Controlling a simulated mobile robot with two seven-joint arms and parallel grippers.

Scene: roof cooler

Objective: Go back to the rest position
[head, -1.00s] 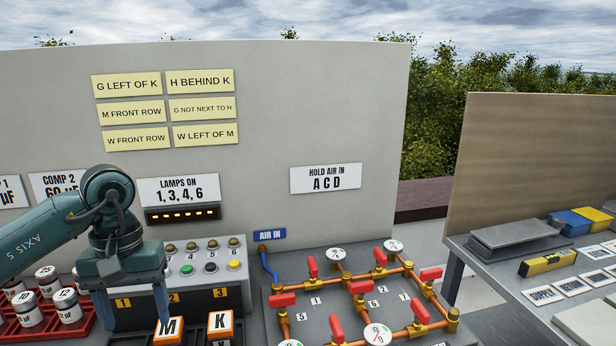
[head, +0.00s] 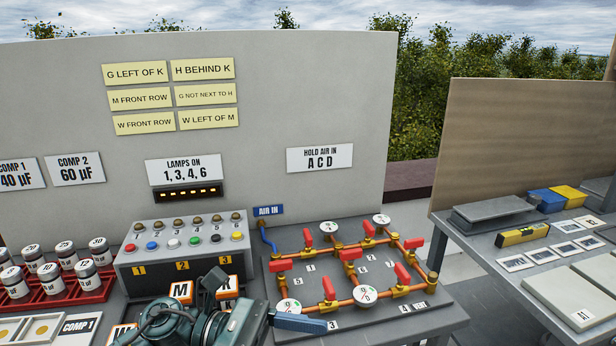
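My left arm comes in at the bottom of the head view, and its gripper (head: 300,323) points to the right, low in front of the pipe board. One grey-blue finger part shows side-on, so its opening cannot be told. My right gripper is not in view. An orange-edged tile marked M (head: 181,290) stands below the button box. A second orange tile (head: 228,285) beside it is partly covered by my wrist. Another orange tile (head: 121,334) shows at the bottom, its letter mostly hidden.
The button box (head: 183,258) and a red rack of cans (head: 70,300) stand at left. The pipe board (head: 380,312) with red valves and gauges lies at centre right. A side table (head: 490,246) with a yellow level and cards stands at right.

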